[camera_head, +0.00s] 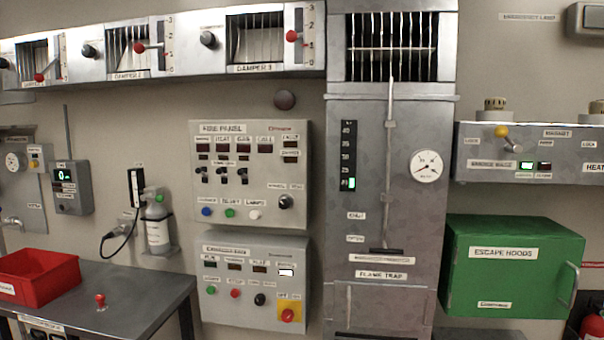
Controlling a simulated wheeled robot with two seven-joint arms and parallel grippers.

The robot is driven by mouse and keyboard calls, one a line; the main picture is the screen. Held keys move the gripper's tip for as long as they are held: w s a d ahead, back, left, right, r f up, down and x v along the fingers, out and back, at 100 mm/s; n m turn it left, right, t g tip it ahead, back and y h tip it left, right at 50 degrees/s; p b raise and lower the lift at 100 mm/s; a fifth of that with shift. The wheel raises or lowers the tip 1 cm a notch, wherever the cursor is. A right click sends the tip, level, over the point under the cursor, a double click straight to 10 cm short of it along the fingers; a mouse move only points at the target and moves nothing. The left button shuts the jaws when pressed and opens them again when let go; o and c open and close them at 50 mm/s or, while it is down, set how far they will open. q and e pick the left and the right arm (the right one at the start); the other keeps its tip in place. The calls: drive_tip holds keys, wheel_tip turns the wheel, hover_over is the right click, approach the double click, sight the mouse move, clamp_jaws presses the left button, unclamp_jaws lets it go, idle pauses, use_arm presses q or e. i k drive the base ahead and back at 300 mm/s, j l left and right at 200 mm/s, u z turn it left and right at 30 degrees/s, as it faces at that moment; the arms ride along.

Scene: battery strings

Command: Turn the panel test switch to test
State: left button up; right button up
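The fire panel (250,172) is a pale grey box on the wall in the middle of the head view. A black rotary knob (286,201) sits at its lower right under a small label too small to read surely; which way it points cannot be told. Three small toggle switches (223,175) stand in a row in the panel's middle. Blue (206,211), green (230,213) and white (254,215) buttons line its lower edge. No switch is clearly readable as the panel test switch. Neither of my grippers is in view.
A second control box (255,283) hangs below the fire panel. A tall metal flame trap cabinet (370,277) stands close on its right. A steel bench (130,292) with a red bin (37,282) is at lower left. A green escape hoods box (513,285) is at right.

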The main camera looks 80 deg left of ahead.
sight(284, 203)
drive_tip(key=u, duration=3.05)
